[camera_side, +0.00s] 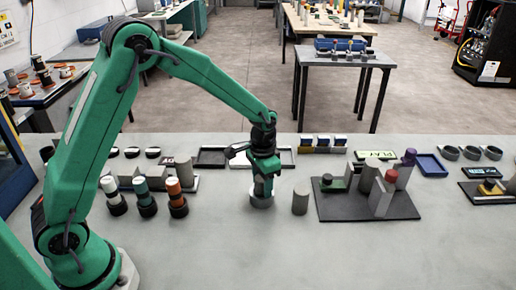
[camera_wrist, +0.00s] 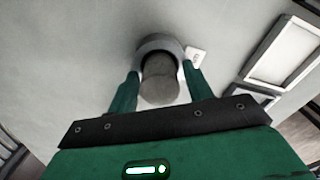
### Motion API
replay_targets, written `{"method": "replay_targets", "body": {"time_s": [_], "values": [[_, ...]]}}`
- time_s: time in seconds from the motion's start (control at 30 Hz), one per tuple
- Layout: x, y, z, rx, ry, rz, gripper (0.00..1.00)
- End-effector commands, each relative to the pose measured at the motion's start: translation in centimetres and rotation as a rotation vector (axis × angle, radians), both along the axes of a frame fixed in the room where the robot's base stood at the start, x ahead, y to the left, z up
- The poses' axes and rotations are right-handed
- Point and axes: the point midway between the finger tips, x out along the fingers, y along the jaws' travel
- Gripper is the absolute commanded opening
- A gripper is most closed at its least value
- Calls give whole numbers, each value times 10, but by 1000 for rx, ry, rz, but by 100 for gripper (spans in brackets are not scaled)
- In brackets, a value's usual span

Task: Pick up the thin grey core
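The thin grey core (camera_wrist: 160,80) stands between my two fingers in the wrist view. A wider, lighter grey ring (camera_wrist: 150,44) shows around or behind its far end; I cannot tell how deep the core sits in it. My gripper (camera_wrist: 160,72) is open, with a narrow gap on each side of the core. In the side view my gripper (camera_side: 263,187) points down, low over the grey ring (camera_side: 261,201) on the bench, and its fingers mostly hide the core.
Further right is a dark board (camera_side: 335,208) with blocks and cylinders. Several capped cylinders (camera_side: 146,197) stand to the left. Flat trays (camera_side: 212,157) lie behind. The front of the bench is clear.

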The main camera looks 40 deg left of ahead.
Motion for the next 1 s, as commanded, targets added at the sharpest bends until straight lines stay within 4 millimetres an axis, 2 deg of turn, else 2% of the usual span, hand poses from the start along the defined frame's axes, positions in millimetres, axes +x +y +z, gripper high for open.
{"method": "replay_targets", "body": {"time_s": [0.03, 0.2, 0.27, 0.67, 0.93, 1.0], "values": [[0, 0, 0, 0, 0, 0, 40], [0, 0, 0, 0, 0, 0, 7], [0, 0, 1, 0, -1, 0, 1], [1, 0, 9, -1, -2, 0, 1], [1, 0, 42, -1, -6, 0, 1], [-6, -10, 49, 0, -3, -4, 1]]}}
